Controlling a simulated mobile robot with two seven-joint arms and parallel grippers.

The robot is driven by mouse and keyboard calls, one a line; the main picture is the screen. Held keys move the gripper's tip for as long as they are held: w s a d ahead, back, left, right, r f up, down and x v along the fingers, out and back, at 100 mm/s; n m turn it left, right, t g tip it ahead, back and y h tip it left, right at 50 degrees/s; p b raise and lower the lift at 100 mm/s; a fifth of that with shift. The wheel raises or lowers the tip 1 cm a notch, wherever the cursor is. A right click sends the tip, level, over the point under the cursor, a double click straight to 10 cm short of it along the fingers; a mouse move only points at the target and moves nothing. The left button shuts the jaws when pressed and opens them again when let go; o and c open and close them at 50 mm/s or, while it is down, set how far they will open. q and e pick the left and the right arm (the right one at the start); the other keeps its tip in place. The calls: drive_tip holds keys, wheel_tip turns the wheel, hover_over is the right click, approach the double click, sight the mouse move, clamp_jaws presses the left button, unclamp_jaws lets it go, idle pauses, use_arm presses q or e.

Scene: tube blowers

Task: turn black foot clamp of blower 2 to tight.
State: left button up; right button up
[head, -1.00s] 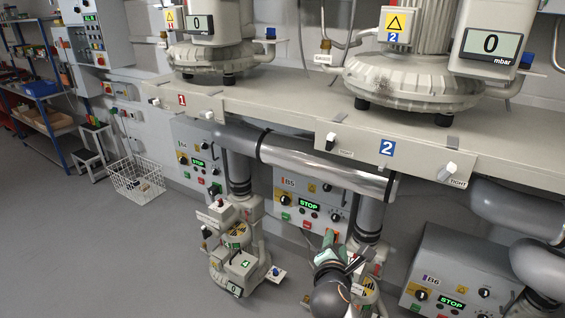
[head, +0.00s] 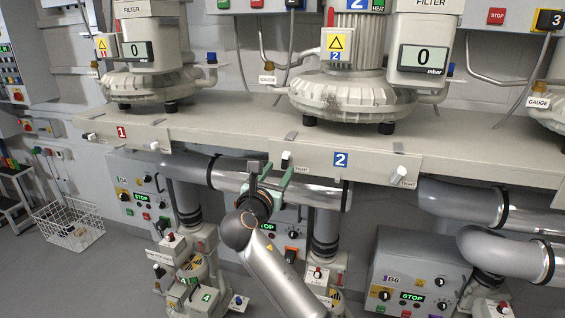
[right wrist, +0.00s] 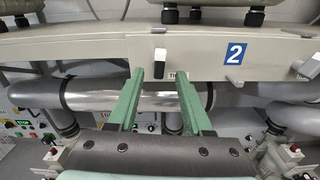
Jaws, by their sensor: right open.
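Blower 2 (head: 345,95) stands on the beige shelf, with a blue "2" plate on the shelf's front panel. Left of that plate is a foot clamp (head: 286,156) with a black lower part and a pale upper part, standing roughly upright; it also shows in the right wrist view (right wrist: 159,56). A label beside it is partly hidden by a finger. A white clamp (head: 399,173) sits at the panel's right, by a "TIGHT" label. My right gripper (head: 272,174) is open and empty, its green fingers pointing at the black clamp, which appears between the fingertips in the wrist view (right wrist: 158,73).
A silver pipe (head: 225,175) runs beneath the shelf (head: 230,125), close to my right gripper. Control boxes, including B6 (head: 415,270), hang below. Blower 1 (head: 150,85) stands left, with its own clamps on the panel.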

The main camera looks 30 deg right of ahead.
sight(284, 162)
drive_tip(key=x, duration=0.5)
drive_tip(key=shift+a, duration=0.1)
clamp_jaws()
idle(0.5)
